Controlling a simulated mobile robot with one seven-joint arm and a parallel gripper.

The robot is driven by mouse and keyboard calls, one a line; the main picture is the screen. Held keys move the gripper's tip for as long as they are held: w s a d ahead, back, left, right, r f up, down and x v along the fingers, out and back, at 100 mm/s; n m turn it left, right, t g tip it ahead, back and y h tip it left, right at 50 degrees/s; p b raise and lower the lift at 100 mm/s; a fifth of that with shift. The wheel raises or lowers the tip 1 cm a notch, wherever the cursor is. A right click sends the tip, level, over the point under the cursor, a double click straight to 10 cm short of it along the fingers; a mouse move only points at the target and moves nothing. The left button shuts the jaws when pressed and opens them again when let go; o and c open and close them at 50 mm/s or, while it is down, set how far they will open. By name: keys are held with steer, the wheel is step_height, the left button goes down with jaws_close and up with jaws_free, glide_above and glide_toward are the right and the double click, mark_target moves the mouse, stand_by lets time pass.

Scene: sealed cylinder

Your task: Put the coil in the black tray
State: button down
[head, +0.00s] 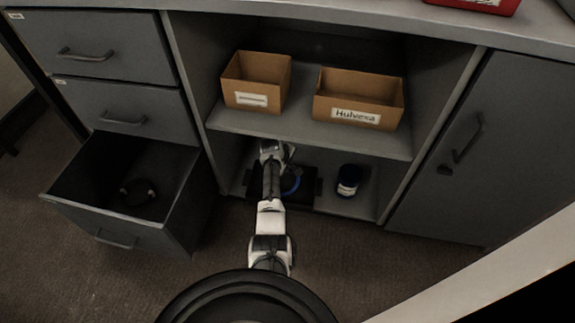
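A blue ring-shaped coil (297,183) shows on the lower shelf, just right of my arm, partly hidden by it. It is over or in a dark flat object that looks like the black tray (309,194); I cannot tell whether the coil touches it. My gripper (280,150) reaches into the lower compartment, close behind the coil in the picture. Its fingers are too small and covered to show whether they are open or hold anything. A second, dark coil-like ring (138,193) lies in the open bottom drawer at left.
A dark blue jar with a white band (348,181) stands on the lower shelf (345,205), right of the tray. Two cardboard boxes (257,82) (358,98) sit on the shelf above. The open drawer (118,229) juts out left; a shut door (470,150) is at right.

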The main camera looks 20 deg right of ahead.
steer(key=shift+f+b, duration=0.35)
steer(key=shift+f, duration=0.25)
steer(key=c, duration=1.3)
jaws_free()
